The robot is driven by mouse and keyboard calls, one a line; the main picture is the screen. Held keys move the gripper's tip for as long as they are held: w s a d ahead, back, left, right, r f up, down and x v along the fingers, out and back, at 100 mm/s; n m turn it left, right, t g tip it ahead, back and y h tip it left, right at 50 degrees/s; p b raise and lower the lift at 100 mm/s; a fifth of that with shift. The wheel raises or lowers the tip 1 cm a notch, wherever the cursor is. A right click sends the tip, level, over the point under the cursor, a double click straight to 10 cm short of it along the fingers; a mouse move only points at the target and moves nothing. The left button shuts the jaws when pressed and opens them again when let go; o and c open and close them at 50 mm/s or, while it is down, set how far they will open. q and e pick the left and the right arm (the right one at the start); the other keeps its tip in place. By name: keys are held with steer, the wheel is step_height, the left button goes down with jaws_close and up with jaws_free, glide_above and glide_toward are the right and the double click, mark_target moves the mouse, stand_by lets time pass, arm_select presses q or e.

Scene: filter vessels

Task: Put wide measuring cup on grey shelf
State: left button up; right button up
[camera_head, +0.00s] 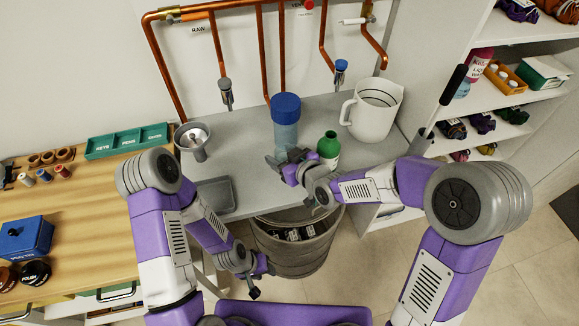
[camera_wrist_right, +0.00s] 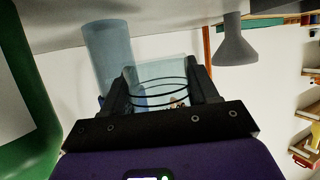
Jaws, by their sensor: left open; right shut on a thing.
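My right gripper (camera_head: 280,163) is over the front part of the grey surface (camera_head: 245,135), between the blue-lidded vessel and the green bottle. In the right wrist view it is shut on a clear cup with dark rings (camera_wrist_right: 160,82), which looks like the wide measuring cup. The cup sits between the two black fingers; in the head view I can hardly make it out. I cannot tell whether it touches the surface below. My left gripper (camera_head: 254,291) is open and empty, low in front of the dark bin.
Near the right gripper stand a blue-lidded clear vessel (camera_head: 286,112), a green bottle (camera_head: 328,150) and a large white pitcher (camera_head: 373,112). A metal funnel (camera_head: 193,140) and grey tray (camera_head: 216,195) are left. A bin (camera_head: 293,252) stands below the front edge. Copper pipes line the wall.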

step_height(320, 180, down, 6)
steer(key=shift+b, duration=0.7)
steer(key=shift+r, duration=0.1)
steer(key=o, duration=1.1)
